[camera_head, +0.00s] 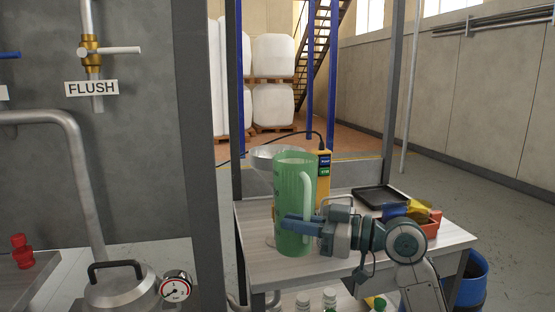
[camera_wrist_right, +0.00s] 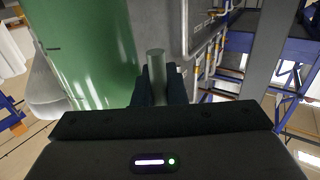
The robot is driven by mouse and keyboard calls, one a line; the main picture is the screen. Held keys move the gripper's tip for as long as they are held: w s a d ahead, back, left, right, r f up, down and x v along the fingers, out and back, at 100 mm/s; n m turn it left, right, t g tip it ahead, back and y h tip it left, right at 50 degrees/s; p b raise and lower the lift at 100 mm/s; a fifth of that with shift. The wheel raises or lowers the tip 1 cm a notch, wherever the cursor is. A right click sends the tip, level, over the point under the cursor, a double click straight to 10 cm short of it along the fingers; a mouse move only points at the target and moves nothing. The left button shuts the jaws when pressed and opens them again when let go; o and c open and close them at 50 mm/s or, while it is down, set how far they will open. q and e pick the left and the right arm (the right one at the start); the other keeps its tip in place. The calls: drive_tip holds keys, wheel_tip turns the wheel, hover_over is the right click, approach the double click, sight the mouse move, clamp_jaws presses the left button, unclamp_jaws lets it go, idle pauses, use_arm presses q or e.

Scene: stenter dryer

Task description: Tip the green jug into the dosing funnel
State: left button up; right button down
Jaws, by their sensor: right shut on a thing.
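The green jug (camera_head: 292,185) is a tall translucent green vessel with a pale handle, upright in the head view. It stands in front of the dosing funnel (camera_head: 262,155), a pale wide-mouthed cone that it partly hides. My right gripper (camera_head: 300,226) comes from the right and is shut on the jug's handle. In the right wrist view the jug (camera_wrist_right: 85,45) fills the upper left, and the fingers (camera_wrist_right: 160,80) close around the handle. Whether the jug's base touches the table cannot be told. My left gripper is not in view.
The table (camera_head: 265,262) holds a yellow handheld meter (camera_head: 323,178), a black tray (camera_head: 380,196) and an orange bin (camera_head: 432,217) with coloured items. A grey post (camera_head: 195,150) stands left of the table. A lidded metal pot (camera_head: 120,290) and gauge (camera_head: 176,288) are at lower left.

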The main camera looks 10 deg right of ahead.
sight(298, 199)
drive_tip(key=shift+a, duration=0.1)
idle(0.3)
wheel_tip(298, 199, up, 5)
drive_tip(key=p, duration=0.4)
idle(0.4)
